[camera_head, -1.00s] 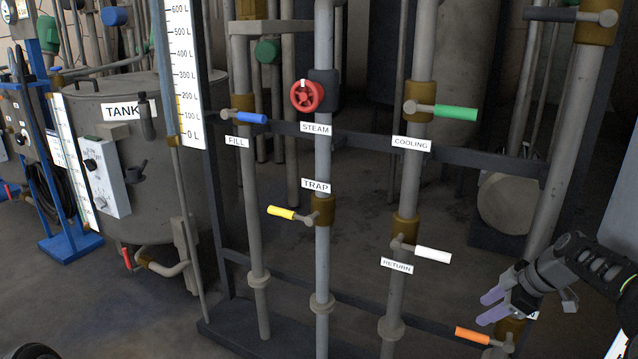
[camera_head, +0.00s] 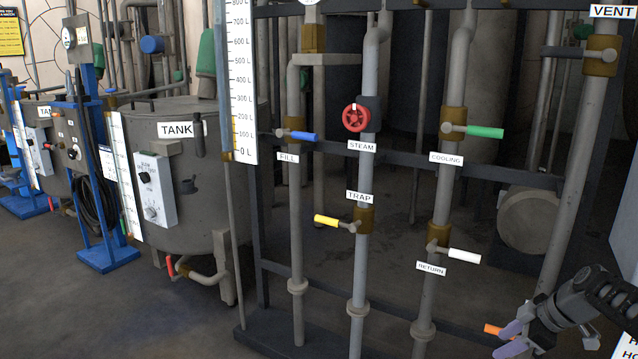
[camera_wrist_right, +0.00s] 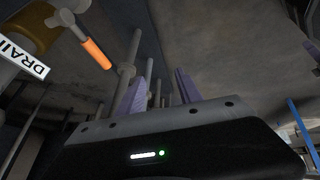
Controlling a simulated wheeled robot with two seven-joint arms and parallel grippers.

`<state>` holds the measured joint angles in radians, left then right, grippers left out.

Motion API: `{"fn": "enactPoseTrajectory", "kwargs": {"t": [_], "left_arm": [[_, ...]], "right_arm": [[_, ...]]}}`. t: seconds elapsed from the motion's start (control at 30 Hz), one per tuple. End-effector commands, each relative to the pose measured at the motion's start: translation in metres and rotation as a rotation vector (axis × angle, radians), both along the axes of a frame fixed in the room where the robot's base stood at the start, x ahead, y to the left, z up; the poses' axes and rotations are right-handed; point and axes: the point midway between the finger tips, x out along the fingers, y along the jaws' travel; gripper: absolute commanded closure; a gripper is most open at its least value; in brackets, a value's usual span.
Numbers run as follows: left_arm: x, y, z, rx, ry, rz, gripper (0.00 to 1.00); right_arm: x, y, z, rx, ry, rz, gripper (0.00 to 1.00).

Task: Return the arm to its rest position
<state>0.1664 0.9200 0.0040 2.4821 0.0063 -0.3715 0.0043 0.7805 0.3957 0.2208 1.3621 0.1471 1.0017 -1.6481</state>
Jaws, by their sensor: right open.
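My right gripper (camera_head: 512,340) is at the lower right of the head view, its purple fingertips apart and nothing between them. It is in front of the pipe rack, close to the orange valve handle (camera_head: 492,330). In the right wrist view my two purple fingers (camera_wrist_right: 160,92) stand apart and empty. The orange handle (camera_wrist_right: 97,53) and a DRAIN label (camera_wrist_right: 22,57) are at the upper left there, clear of the fingers. My left gripper is in neither view.
The pipe rack carries a blue handle (camera_head: 302,136), a red steam wheel (camera_head: 356,117), a green handle (camera_head: 485,132), a yellow handle (camera_head: 326,220) and a white handle (camera_head: 464,256). A grey tank (camera_head: 190,215) stands to the left. The floor (camera_head: 150,310) at the front left is clear.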

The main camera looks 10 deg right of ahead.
Motion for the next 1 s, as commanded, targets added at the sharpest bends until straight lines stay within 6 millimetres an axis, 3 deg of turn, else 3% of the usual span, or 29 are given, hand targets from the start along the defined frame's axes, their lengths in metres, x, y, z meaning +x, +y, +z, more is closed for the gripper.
{"fn": "enactPoseTrajectory", "kwargs": {"t": [0.33,0.47,0.57,0.67,0.77,0.87,1.0], "left_arm": [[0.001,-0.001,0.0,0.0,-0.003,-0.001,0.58],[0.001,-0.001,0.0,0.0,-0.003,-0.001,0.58],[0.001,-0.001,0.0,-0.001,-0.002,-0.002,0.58],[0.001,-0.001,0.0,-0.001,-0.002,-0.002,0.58],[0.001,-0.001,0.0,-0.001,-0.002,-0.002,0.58],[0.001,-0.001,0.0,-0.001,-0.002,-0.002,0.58],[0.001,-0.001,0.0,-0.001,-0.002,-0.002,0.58]], "right_arm": [[0.02,-0.02,-0.007,0.054,-0.021,-0.314,0.58],[0.023,-0.023,-0.033,0.105,-0.012,-0.495,0.58],[0.024,-0.014,-0.066,0.164,0.009,-0.648,0.58],[0.022,0.014,-0.113,0.242,0.045,-0.806,0.58],[0.012,0.06,-0.167,0.328,0.099,-0.954,0.58],[-0.011,0.121,-0.22,0.406,0.168,-1.074,0.58],[-0.063,0.209,-0.274,0.475,0.279,-1.174,0.58]]}}
